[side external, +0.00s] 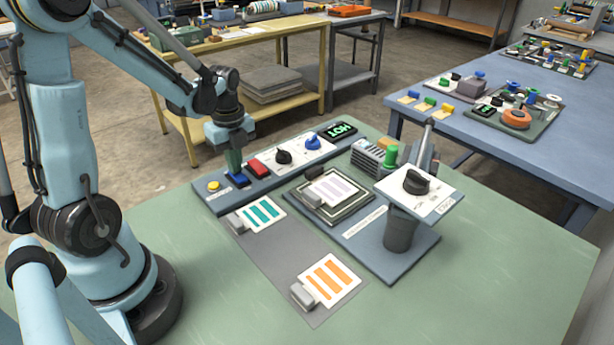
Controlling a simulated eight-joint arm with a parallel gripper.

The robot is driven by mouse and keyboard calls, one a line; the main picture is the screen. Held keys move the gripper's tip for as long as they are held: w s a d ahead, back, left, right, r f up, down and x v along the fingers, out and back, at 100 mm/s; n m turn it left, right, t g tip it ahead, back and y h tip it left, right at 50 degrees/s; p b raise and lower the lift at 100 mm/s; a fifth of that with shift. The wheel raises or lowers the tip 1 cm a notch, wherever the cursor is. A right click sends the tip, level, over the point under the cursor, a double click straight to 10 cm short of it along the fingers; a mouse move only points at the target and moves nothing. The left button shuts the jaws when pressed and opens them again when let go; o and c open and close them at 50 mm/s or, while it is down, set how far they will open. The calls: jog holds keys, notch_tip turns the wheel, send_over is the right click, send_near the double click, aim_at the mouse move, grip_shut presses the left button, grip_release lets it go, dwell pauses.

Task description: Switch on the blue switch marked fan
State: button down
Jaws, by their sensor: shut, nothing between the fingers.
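The blue switch (241,181) is a small rocker at the left part of a blue-grey control panel (205,199). A label with the word fan is too small to read, and I cannot tell which way the switch is tipped. My gripper (235,173) points down with its fingers shut and empty. Its tips are right at the blue switch in the picture and cover part of it. I cannot tell whether they touch it or hover just above.
A red switch (258,168) is just right of the blue one, a yellow button (213,185) just left. Striped cards (330,279) lie in front; the green table's right side is clear.

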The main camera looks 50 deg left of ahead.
jog(key=shift+w+d+f, duration=0.1)
jog(key=shift+d+f, duration=0.2)
jog(key=shift+d, duration=0.15)
notch_tip(320, 180, up, 15)
jog(key=shift+a+f, duration=0.2)
jog(key=shift+a, duration=0.05)
dwell(0.3)
jog(key=d+f+n+t, duration=0.1)
jog(key=d+n+t, duration=0.2)
jog(key=d+n, duration=0.5)
jog(key=s+d+f+n+t, duration=0.1)
jog(key=d+n+t, duration=0.3)
jog(key=d+n, duration=0.4)
jog(key=shift+f+n, duration=0.75)
jog(key=shift+n, duration=0.25)
